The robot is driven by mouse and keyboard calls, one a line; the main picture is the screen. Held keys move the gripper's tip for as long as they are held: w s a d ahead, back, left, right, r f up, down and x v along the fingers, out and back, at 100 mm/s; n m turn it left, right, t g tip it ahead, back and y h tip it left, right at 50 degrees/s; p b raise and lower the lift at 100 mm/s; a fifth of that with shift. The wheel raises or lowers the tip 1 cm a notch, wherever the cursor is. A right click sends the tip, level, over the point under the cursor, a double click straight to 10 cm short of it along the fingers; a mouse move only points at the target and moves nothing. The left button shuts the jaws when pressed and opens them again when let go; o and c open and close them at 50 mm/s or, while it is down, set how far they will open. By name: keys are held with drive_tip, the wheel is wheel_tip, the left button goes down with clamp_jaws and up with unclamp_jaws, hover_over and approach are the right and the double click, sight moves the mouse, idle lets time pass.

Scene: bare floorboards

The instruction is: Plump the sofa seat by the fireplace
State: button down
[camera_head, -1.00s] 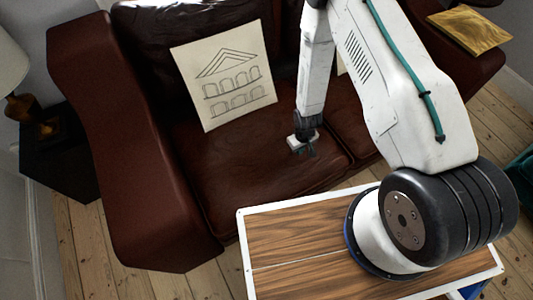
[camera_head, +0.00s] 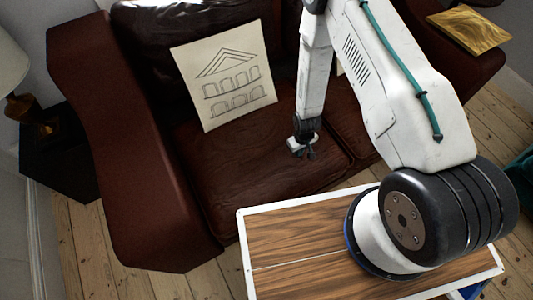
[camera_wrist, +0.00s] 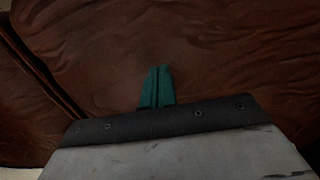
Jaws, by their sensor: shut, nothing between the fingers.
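The dark brown leather sofa fills the upper part of the head view, and its left seat cushion (camera_head: 240,180) lies below my gripper (camera_head: 306,152). The seat leather (camera_wrist: 90,75) also fills the wrist view, wrinkled around the fingers. In the wrist view the two teal fingers of my gripper (camera_wrist: 157,88) are together, with nothing between them. They point down at the seat, near the gap between the two cushions (camera_wrist: 40,75). I cannot tell whether the tips touch the leather. No fireplace shows.
A cream pillow with a building drawing (camera_head: 225,75) leans on the backrest. A gold-coloured flat item (camera_head: 470,30) lies on the right armrest. A dark side table (camera_head: 62,160) with a lamp (camera_head: 30,110) stands at the left. Floorboards (camera_head: 95,240) are bare at lower left.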

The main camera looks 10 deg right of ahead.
drive_tip(key=shift+r, duration=1.45)
hover_over(276, 183)
drive_tip(key=shift+a, duration=0.1)
drive_tip(key=shift+f, duration=0.15)
drive_tip(key=shift+f, duration=1.45)
drive_tip(key=shift+w+r, duration=0.1)
drive_tip(key=shift+r, duration=0.05)
drive_tip(key=shift+r, duration=1.45)
